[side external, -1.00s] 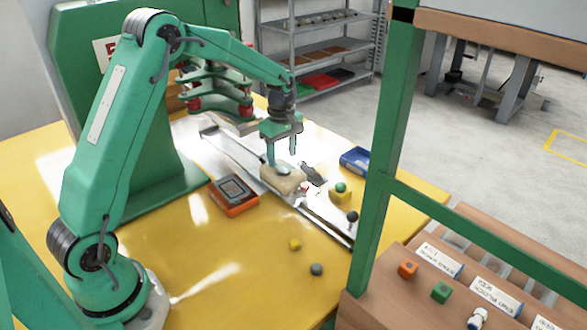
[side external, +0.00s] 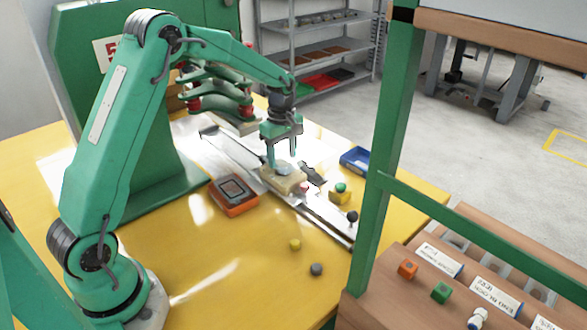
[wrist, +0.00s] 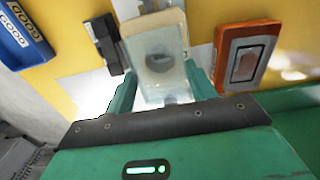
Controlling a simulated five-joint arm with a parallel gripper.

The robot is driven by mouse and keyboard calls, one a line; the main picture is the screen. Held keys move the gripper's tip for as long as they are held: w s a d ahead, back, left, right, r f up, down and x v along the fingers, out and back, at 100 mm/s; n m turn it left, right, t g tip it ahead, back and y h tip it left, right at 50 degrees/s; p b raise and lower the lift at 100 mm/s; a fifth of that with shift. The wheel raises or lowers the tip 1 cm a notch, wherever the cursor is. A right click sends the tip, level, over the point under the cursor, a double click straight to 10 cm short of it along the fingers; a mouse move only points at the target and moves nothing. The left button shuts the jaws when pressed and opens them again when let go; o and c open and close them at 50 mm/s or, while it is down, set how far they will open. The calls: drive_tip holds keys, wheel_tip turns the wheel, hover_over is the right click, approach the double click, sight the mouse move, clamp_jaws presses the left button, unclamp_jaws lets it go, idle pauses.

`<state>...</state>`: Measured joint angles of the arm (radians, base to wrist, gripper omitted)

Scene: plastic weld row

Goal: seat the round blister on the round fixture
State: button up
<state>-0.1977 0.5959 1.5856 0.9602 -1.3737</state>
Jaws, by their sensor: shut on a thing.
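My gripper (side external: 282,163) is low over the beige round fixture (side external: 290,187). Its two fingers are shut on a clear, pale round blister (side external: 284,169), which shows at the top of the fixture. In the wrist view the see-through blister (wrist: 172,97) is between the fingers, and the beige fixture (wrist: 158,24) with a round grey spot shows beyond and through it. I cannot tell whether the blister touches the fixture or is fully down in it.
An orange fixture (side external: 236,207) with a dark rectangular window lies left. A black clamp-like part (side external: 312,175), a blue tray (side external: 357,160) and a yellow block with a green button (side external: 341,194) are right.

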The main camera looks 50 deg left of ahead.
drive_tip(key=shift+f, duration=1.4)
idle(1.4)
drive_tip(key=o, duration=0.9)
drive_tip(key=c, duration=0.5)
drive_tip(key=shift+o, duration=0.2)
drive_tip(key=shift+r, duration=0.15)
drive_tip(key=shift+r, duration=3.3)
drive_tip(key=shift+r, duration=0.1)
